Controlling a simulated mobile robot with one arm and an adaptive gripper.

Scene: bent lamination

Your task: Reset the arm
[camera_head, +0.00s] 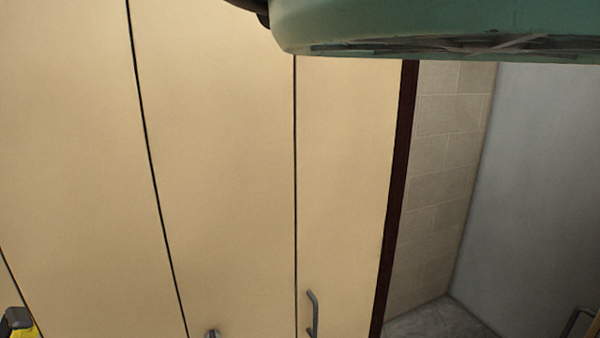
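My gripper cannot be made out in the head view. A large teal-green rounded body (430,22) fills the top right edge, close to the camera, with a dark part at its left end. I cannot tell what it is or whether it is part of my arm.
Tall tan cabinet panels (215,160) with dark seams fill the left and middle. A grey bar handle (312,312) is low on the narrow right panel. A tiled wall (440,160) and a grey surface (530,190) stand right. A grey and yellow thing (18,320) shows bottom left.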

